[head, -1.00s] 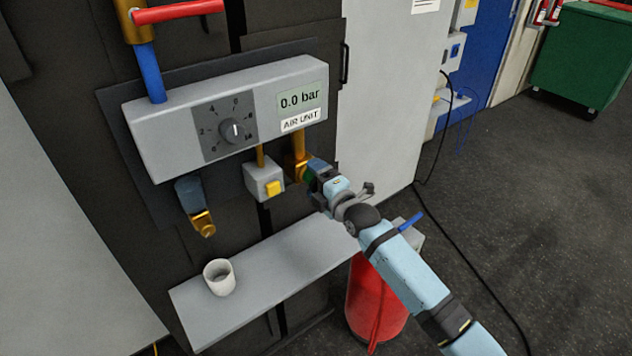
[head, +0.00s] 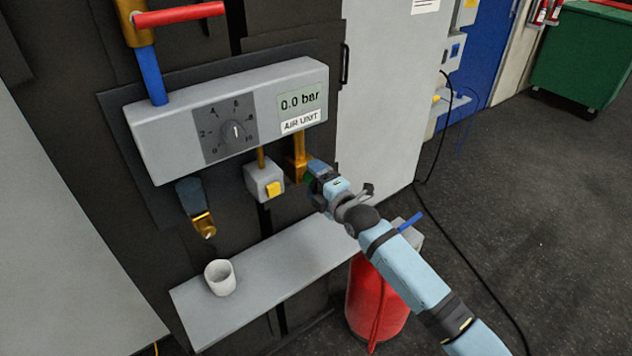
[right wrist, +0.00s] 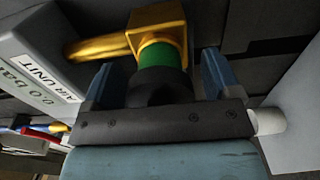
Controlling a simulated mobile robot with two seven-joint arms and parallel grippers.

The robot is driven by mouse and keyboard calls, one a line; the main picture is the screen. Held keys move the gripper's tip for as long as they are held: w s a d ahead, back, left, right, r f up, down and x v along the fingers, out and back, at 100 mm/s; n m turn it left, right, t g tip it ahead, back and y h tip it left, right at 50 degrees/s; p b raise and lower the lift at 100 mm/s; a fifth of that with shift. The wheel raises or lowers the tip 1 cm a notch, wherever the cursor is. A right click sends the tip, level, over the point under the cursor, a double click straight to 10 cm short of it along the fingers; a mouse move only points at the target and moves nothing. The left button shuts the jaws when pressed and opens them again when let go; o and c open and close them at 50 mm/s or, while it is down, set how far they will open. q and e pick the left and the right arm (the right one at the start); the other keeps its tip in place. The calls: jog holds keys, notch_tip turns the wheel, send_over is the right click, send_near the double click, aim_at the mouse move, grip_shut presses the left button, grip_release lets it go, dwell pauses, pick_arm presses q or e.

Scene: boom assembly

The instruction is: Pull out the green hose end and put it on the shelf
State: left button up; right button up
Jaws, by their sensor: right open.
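The green hose end (right wrist: 162,56) sits in the brass fitting (right wrist: 158,25) below the air unit. A green bit of it (head: 308,179) also shows in the head view, mostly hidden by my gripper. My right gripper (head: 315,172) is at the hose end. In the right wrist view its two blue fingers (right wrist: 160,75) stand open on either side of the green part, with visible gaps. The grey shelf (head: 262,268) lies below the air unit. My left gripper is not in view.
A white cup (head: 220,278) stands on the shelf's left part; the shelf's middle is clear. The air unit (head: 170,135) reads 0.0 bar. A yellow-button box (head: 264,182) hangs left of my gripper. A red cylinder (head: 372,305) stands below the shelf's right end.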

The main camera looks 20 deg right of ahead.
jog(key=c, duration=1.2)
jog(key=shift+p+v, duration=1.1)
jog(key=shift+v, duration=0.75)
jog(key=shift+p+v, duration=0.55)
jog(key=shift+v, duration=0.65)
